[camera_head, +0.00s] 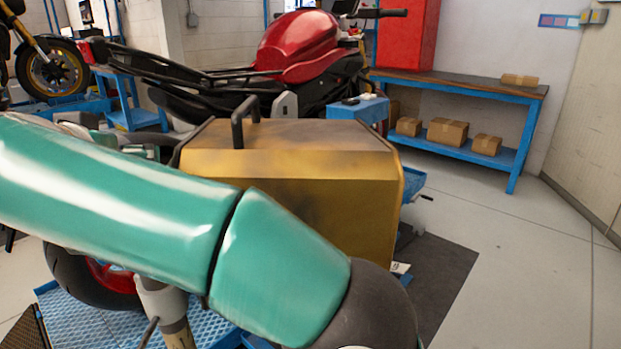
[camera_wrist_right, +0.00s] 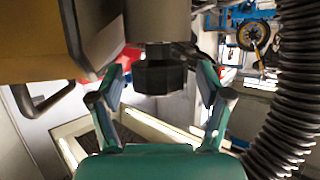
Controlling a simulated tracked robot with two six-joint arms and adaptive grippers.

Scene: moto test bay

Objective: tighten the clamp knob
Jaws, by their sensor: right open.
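In the right wrist view, a black faceted knob (camera_wrist_right: 159,77), which looks like the clamp knob, hangs below a grey cylindrical part (camera_wrist_right: 153,22). My right gripper (camera_wrist_right: 160,88) is open, with one finger to the left of the knob and the other to the right. Clear gaps show between the fingers and the knob, and whether the knob is level with the fingertips I cannot tell. In the head view I cannot make out the knob. A teal arm of mine crosses the lower left there, and no gripper shows. My left gripper is in neither view.
A gold-brown box (camera_head: 300,190) with a black handle (camera_head: 240,118) stands behind my arm. A motorcycle with a red tank (camera_head: 298,45) stands beyond it. A blue workbench (camera_head: 460,85) with cardboard boxes is at the back right. The floor at right is clear.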

